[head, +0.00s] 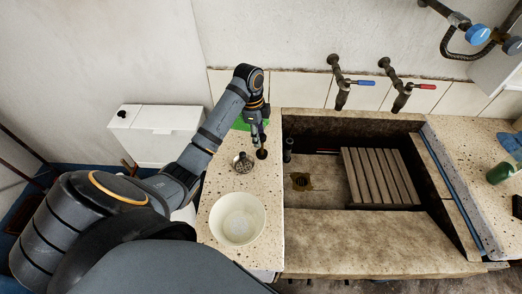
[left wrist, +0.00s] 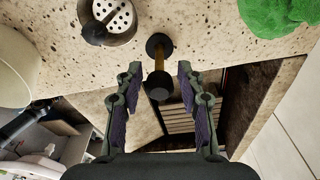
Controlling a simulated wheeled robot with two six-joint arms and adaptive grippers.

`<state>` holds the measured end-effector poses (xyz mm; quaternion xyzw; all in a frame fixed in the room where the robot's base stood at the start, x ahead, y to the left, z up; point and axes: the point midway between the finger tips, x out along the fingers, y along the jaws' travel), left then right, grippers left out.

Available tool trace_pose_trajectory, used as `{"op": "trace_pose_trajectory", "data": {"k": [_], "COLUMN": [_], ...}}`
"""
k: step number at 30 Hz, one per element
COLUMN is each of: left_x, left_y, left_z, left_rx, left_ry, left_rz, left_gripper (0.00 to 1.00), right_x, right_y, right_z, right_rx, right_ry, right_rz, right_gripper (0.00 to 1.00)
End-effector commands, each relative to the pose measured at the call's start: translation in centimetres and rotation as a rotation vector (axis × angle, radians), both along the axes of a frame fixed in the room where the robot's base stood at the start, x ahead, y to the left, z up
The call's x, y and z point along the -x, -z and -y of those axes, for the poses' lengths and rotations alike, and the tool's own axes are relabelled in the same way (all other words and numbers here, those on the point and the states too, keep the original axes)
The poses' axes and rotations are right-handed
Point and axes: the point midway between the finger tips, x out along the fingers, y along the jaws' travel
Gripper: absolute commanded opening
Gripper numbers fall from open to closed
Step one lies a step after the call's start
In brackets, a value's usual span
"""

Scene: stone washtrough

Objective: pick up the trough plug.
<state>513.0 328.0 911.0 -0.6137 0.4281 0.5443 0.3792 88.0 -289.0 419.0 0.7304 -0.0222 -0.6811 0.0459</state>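The trough plug, as I take it, is a dark round piece with a brass-coloured stem and a dark knob. In the head view the plug (head: 262,154) is on the speckled counter left of the trough, close to the trough's edge. In the left wrist view the plug (left wrist: 158,48) has its knob end between my fingers. My left gripper (head: 260,137) is above it, pointing down. In the left wrist view the left gripper (left wrist: 160,72) is open, with a gap on both sides of the stem. My right gripper is not in view.
A metal strainer cup (head: 242,163) and a pale bowl (head: 238,218) stand beside the plug on the counter (head: 271,200). A green cloth (head: 240,124) lies behind. The stone trough (head: 380,222) holds a slatted wooden rack (head: 380,176). Taps (head: 342,92) hang above it.

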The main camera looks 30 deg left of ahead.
Motion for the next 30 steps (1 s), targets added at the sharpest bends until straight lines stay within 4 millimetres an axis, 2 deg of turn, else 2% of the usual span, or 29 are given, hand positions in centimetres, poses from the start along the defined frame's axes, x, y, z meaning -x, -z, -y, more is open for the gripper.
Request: {"op": "trace_pose_trajectory", "data": {"k": [6, 9, 17, 26, 30], "left_x": [-0.6, -0.6, -0.7, -0.7, -0.7], "left_y": [2.7, 4.2, 4.9, 4.8, 4.8], "left_z": [1.5, 1.5, 1.5, 1.5, 1.5], "left_rx": [0.005, 0.001, 0.000, 0.000, 0.000], "left_ry": [0.001, -0.001, 0.000, 0.000, 0.000], "left_rz": [-0.004, -0.004, 0.000, 0.000, 0.000], "left_gripper": [0.38, 0.38, 0.38, 0.00, 0.00], "right_x": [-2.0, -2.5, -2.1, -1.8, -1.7], "right_y": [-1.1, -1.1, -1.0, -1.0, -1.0], "right_z": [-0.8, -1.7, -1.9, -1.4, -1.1], "right_rx": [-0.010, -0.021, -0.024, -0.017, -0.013], "right_ry": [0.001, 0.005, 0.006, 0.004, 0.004], "right_rz": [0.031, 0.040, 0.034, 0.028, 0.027], "right_gripper": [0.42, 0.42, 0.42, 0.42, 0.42]}}
